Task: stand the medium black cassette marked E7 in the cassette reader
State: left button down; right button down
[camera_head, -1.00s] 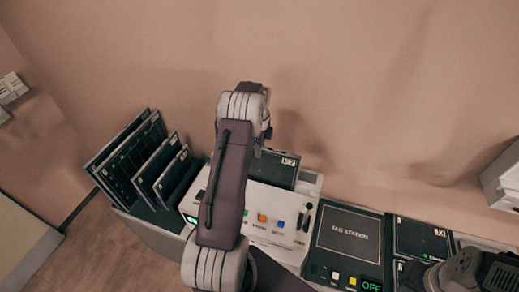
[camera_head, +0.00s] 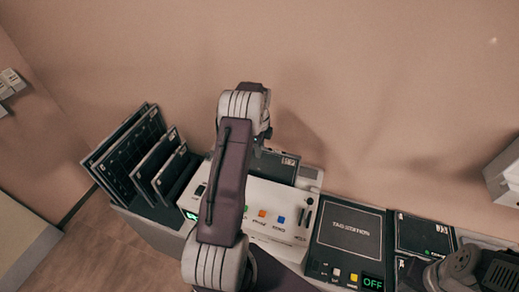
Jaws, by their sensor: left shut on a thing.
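A dark cassette (camera_head: 279,168) with a small white label at its top right corner shows behind my left arm. The label is too small to read surely. The cassette stands up at the back of the white cassette reader (camera_head: 285,199); its lower edge is hidden, so I cannot tell whether it is seated in a slot. My left gripper (camera_head: 262,146) is at the cassette's upper left, shut on it, its fingers mostly hidden by my wrist. My right arm shows at the lower right corner; its gripper is out of view.
Several dark cassettes stand in a rack (camera_head: 148,207) at the left. Right of the reader are a tag station (camera_head: 347,232) with an OFF display and another dark panel (camera_head: 424,236). A pale box (camera_head: 503,175) is at the right edge. The wall rises close behind.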

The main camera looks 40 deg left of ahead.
pick_arm(q)
jog(key=shift+f+b, duration=0.3)
jog(key=shift+f, duration=0.2)
jog(key=c, duration=1.4)
grip_release()
jog(key=shift+o, duration=0.3)
jog(key=shift+s, duration=0.1)
notch_tip(320, 180, up, 9)
jog(key=b, duration=0.2)
jog(key=shift+d+b, duration=0.1)
jog(key=shift+b, duration=0.3)
